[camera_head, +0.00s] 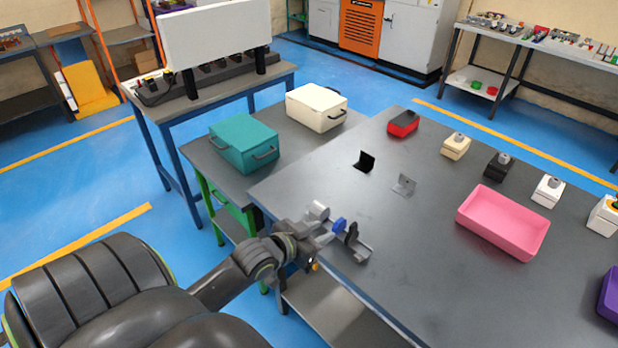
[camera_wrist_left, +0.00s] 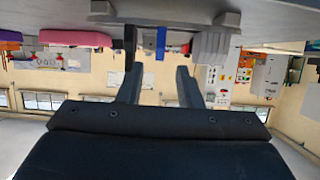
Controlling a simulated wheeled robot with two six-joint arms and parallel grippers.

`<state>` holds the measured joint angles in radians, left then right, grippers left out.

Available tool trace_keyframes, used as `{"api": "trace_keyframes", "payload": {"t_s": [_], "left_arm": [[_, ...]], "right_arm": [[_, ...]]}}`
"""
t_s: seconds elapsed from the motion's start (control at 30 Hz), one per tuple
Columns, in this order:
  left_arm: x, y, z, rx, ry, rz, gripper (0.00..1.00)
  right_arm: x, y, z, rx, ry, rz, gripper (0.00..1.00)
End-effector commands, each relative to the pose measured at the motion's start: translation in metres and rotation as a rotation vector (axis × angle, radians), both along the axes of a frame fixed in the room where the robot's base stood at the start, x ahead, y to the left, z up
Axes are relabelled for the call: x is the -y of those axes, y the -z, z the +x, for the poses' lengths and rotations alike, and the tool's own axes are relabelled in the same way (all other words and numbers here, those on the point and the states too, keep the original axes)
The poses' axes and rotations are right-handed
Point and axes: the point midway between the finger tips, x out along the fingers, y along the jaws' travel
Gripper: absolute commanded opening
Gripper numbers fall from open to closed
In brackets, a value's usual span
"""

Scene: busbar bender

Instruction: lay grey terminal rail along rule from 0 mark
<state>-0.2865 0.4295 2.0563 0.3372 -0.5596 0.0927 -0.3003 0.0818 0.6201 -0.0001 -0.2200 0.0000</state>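The grey terminal rail (camera_head: 361,251) lies at the near left edge of the dark table in the head view. It carries a light grey block (camera_head: 318,210), a blue block (camera_head: 340,225) and a black block (camera_head: 351,234). My left gripper (camera_head: 322,239) is beside it. In the left wrist view, which is upside down, its two fingers (camera_wrist_left: 156,72) are apart, with the blue block (camera_wrist_left: 160,43) between and beyond their tips. The rail (camera_wrist_left: 165,15) shows above them. Nothing is clearly held. I cannot make out the rule or its 0 mark. My right gripper is out of view.
On the table (camera_head: 420,265) stand a black bracket (camera_head: 365,161), a grey bracket (camera_head: 404,185), a red box (camera_head: 403,123), a pink tray (camera_head: 503,222) and several small devices along the far right. Teal (camera_head: 243,143) and cream (camera_head: 316,107) cases sit on the adjoining bench. The table's middle is clear.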

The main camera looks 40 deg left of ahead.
Motion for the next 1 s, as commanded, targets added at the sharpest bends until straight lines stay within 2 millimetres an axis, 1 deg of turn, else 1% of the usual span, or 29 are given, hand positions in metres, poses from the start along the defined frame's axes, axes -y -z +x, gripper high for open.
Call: {"api": "trace_keyframes", "payload": {"t_s": [0.03, 0.1, 0.23, 0.37, 0.57, 0.67, 0.77, 0.87, 0.9, 0.97, 1.0], "left_arm": [[0.000, -0.003, -0.009, -0.001, 0.002, 0.002, 0.32], [-0.002, -0.007, -0.018, -0.002, 0.001, 0.003, 0.32], [-0.002, -0.012, -0.029, 0.000, 0.000, 0.001, 0.32], [-0.002, -0.014, -0.033, 0.001, 0.001, 0.000, 0.32], [-0.002, -0.014, -0.033, 0.000, 0.000, -0.001, 0.32], [-0.007, -0.004, -0.033, -0.015, -0.012, 0.001, 0.32], [-0.019, 0.025, -0.033, -0.061, -0.049, 0.008, 0.32], [-0.035, 0.073, -0.038, -0.136, -0.099, 0.019, 0.32], [-0.042, 0.095, -0.043, -0.171, -0.120, 0.026, 0.32], [-0.050, 0.128, -0.052, -0.227, -0.149, 0.033, 0.32], [-0.055, 0.151, -0.060, -0.266, -0.167, 0.040, 0.32]], "right_arm": [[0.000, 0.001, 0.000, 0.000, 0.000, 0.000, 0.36], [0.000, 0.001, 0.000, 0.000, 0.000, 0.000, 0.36], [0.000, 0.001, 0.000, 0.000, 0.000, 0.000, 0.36], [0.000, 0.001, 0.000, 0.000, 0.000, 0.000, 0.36], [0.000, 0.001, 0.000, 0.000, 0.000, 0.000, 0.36], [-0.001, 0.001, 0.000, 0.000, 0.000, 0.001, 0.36], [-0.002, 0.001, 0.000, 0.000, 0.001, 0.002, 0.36], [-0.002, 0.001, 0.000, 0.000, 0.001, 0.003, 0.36], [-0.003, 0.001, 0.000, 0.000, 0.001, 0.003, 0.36], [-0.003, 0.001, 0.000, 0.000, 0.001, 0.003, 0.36], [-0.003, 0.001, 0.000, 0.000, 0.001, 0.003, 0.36]]}}
